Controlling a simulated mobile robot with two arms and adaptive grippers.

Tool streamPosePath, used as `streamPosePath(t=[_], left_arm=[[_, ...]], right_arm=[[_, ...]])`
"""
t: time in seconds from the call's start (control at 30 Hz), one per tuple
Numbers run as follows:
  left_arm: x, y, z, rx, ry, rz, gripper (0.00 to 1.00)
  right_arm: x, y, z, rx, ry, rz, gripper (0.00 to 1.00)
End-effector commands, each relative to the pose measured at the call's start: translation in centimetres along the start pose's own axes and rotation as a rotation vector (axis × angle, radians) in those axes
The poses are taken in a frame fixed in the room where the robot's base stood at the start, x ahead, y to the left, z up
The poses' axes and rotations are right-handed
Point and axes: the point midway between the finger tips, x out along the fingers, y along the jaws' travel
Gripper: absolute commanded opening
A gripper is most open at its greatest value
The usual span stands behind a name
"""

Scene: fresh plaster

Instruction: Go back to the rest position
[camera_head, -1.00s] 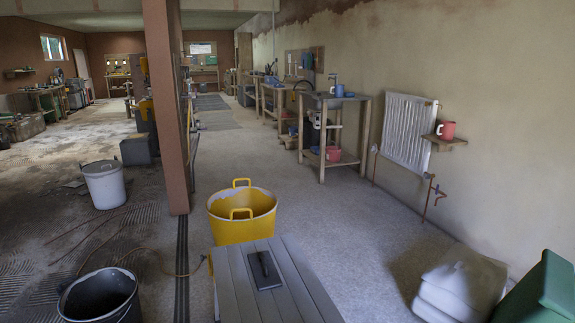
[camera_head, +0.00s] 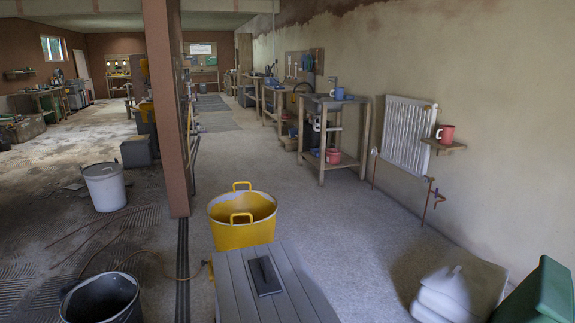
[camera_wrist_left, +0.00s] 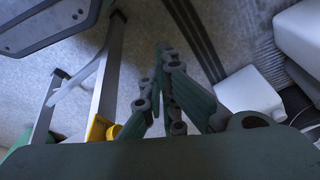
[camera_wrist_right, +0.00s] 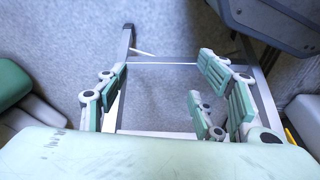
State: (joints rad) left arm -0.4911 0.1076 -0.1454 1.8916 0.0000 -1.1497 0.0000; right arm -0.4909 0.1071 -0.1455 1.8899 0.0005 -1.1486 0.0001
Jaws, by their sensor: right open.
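My left gripper (camera_wrist_left: 164,62) shows in the left wrist view with its fingers drawn together. I see nothing between them. It hangs over a grey floor, beside a metal frame (camera_wrist_left: 108,75). My right gripper (camera_wrist_right: 165,88) shows in the right wrist view with its fingers spread wide and nothing between them. A metal frame (camera_wrist_right: 165,134) lies below it. Neither gripper shows in the head view.
A grey slatted surface (camera_head: 294,298) with a dark flat tool (camera_head: 264,276) is close in front. A yellow tub (camera_head: 240,234) stands beyond it. A black bucket (camera_head: 100,302) is at left, pale bags (camera_head: 462,285) and a green object (camera_head: 545,292) at right. Floor (camera_head: 350,225) beyond is clear.

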Motion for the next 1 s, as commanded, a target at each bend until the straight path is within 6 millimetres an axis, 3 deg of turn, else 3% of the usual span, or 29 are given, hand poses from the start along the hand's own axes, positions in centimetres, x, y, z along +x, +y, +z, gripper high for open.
streamPosePath(t=[0.17,0.4,0.7,0.83,1.0], left_arm=[[2.0,0.2,2.6,0.005,-0.038,0.004,0.00],[4.6,0.5,9.3,0.017,-0.087,0.010,0.00],[3.9,0.5,18.6,0.030,-0.137,0.015,0.00],[3.5,0.5,20.7,0.033,-0.146,0.015,0.00],[3.5,0.5,21.6,0.034,-0.148,0.015,0.00]], right_arm=[[2.0,-0.2,2.6,-0.006,-0.037,-0.004,0.62],[4.5,-0.5,9.3,-0.017,-0.087,-0.010,0.62],[3.9,-0.5,18.6,-0.030,-0.137,-0.014,0.62],[3.5,-0.4,20.7,-0.033,-0.146,-0.014,0.62],[3.5,-0.4,21.5,-0.034,-0.148,-0.015,0.62]])
